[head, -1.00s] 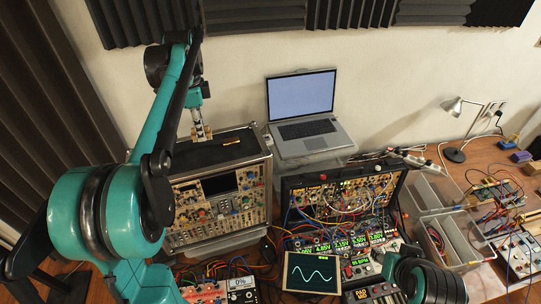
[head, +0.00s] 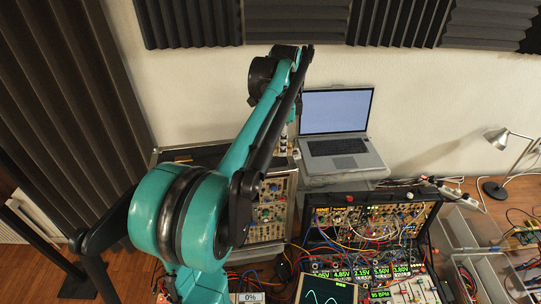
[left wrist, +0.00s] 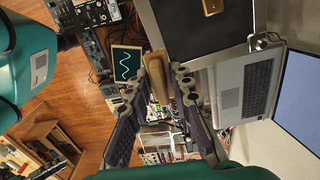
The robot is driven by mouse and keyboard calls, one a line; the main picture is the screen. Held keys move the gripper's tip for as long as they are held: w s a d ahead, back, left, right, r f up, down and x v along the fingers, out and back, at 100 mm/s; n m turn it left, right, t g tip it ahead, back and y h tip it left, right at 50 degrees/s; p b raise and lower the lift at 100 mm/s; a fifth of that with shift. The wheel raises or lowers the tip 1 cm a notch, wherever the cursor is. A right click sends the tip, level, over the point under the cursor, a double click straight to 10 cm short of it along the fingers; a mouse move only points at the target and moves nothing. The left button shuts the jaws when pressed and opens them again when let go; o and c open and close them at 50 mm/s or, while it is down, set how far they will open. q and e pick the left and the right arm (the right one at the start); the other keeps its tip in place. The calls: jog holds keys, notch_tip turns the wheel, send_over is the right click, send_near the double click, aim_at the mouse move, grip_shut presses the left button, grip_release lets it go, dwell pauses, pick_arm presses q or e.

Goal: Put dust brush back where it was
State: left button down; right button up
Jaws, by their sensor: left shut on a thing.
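My left gripper (left wrist: 167,80) is shut on the dust brush (left wrist: 156,73), whose brown wooden part shows between the fingertips in the left wrist view. The bristles cannot be made out. In the head view my left arm covers most of the gripper; only a small part (head: 291,132) shows just left of the laptop, and I cannot make out the brush there. The large synth case (head: 272,208) stands below and left, partly behind my arm. Its dark top (left wrist: 195,35) lies beside the gripper in the wrist view. My right gripper is not in view.
The open laptop (head: 343,146) stands close right of the gripper. A patch-cable synth case (head: 365,222) is in front of it. A small scope screen (left wrist: 126,64) shows a green wave. A desk lamp (head: 497,139) and clear bins (head: 457,232) are at the right.

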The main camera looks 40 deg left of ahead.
pick_arm(q)
send_over(269, 164)
notch_tip(269, 164, down, 3)
jog(key=shift+s+p, duration=0.1)
jog(key=shift+p, duration=0.2)
jog(key=shift+f, duration=2)
jog(key=shift+f, duration=0.1)
jog(key=c, duration=1.3)
grip_release()
jog(key=shift+c, duration=0.2)
notch_tip(269, 164, up, 12)
jog(key=s+d+f+n+t, duration=0.2)
jog(key=s+d, duration=0.1)
jog(key=d, duration=0.4)
jog(key=s+d+f+n+t, duration=0.1)
jog(key=s+d+f+n, duration=0.15)
jog(key=d, duration=0.45)
jog(key=s+d+f+n+t, duration=0.4)
jog(key=s+d+f+n, duration=0.1)
jog(key=s+d+f, duration=0.4)
notch_tip(269, 164, down, 2)
jog(key=shift+d+f, duration=0.25)
jog(key=shift+d, duration=0.35)
